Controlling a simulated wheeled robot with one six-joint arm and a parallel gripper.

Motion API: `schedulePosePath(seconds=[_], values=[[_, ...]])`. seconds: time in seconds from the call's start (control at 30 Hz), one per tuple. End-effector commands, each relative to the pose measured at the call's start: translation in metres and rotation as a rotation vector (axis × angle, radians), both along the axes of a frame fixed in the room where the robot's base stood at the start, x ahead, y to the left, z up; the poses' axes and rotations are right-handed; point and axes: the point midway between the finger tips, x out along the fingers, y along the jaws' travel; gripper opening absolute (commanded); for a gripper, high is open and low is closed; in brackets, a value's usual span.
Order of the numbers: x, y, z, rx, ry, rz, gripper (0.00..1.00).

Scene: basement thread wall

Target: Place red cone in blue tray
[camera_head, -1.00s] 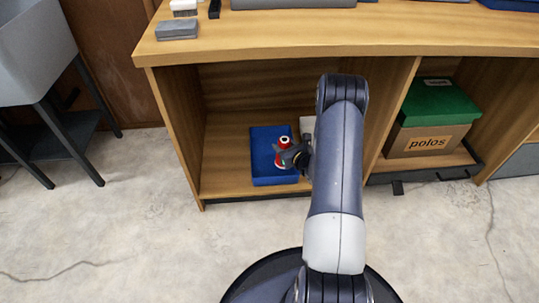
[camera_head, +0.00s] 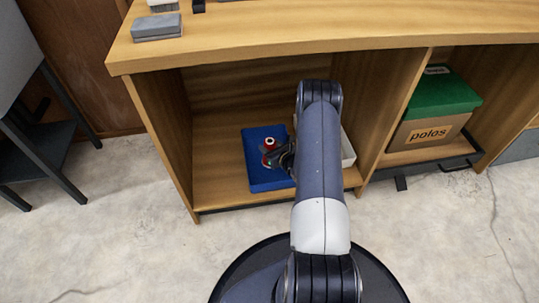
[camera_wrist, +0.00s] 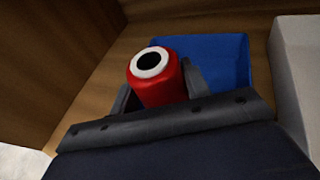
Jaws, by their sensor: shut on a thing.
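The red cone (camera_head: 267,145) has a white ring and a dark hole at its top. My gripper (camera_head: 272,157) is shut on it. In the wrist view the red cone (camera_wrist: 160,82) stands between the two fingers of my gripper (camera_wrist: 160,92). The blue tray (camera_head: 259,183) lies on the lower shelf of the left cubby, and the cone shows over it in the head view. In the wrist view the blue tray (camera_wrist: 222,60) is behind and to the right of the cone. I cannot tell whether the cone's base touches the tray floor.
A white bin (camera_head: 348,151) stands just right of the tray, partly behind my arm. Wooden cubby walls (camera_head: 162,140) and the counter top (camera_head: 270,40) enclose the space. A green-lidded box marked polos (camera_head: 430,129) sits in the right cubby.

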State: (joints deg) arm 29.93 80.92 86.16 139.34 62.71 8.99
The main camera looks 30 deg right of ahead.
Motion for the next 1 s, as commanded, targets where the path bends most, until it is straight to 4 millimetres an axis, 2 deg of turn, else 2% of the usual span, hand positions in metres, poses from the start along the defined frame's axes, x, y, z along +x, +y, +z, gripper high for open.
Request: schedulePosePath(seconds=[0.2,0.57,0.6,0.87,1.0], values=[[0.000,0.000,-0.032,0.000,-0.001,0.000,0.18],[0.000,0.000,-0.034,0.000,-0.001,0.000,0.18],[0.000,0.000,-0.035,0.000,0.000,0.000,0.45],[0.000,0.000,-0.035,0.000,0.000,0.000,0.66],[0.000,0.000,-0.035,0.000,0.000,0.000,0.67]])
